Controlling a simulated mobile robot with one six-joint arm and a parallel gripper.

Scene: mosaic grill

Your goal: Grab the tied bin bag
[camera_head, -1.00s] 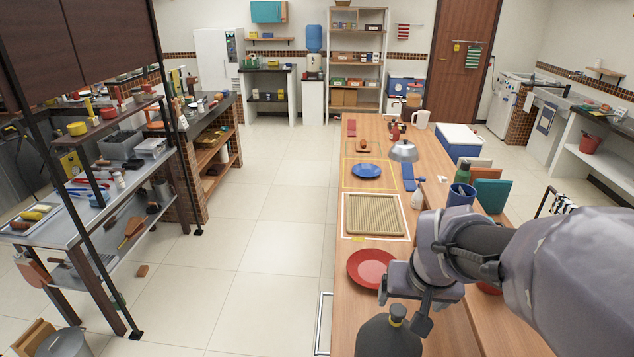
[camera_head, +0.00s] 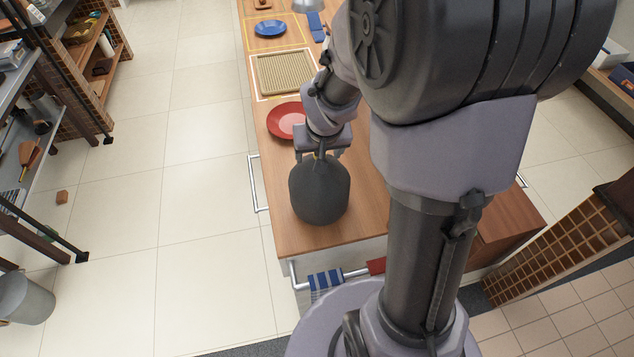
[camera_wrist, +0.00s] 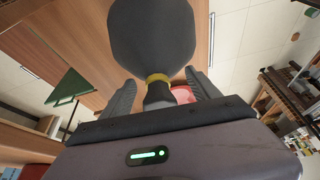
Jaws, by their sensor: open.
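The tied bin bag (camera_head: 319,192) is dark grey and stands upright on the near end of the wooden counter (camera_head: 290,238). Its neck has a yellow tie. My gripper (camera_head: 320,153) is at the top of the bag, with its fingers on either side of the neck. The wrist view also shows the bag (camera_wrist: 155,38), with its yellow tie and dark neck between the two open fingers of my gripper (camera_wrist: 160,90). The fingers look apart from the neck. My arm hides part of the counter to the right.
A blue striped towel (camera_head: 325,284) hangs on the rail at the counter's near edge. Open tiled floor (camera_head: 200,190) lies to the left.

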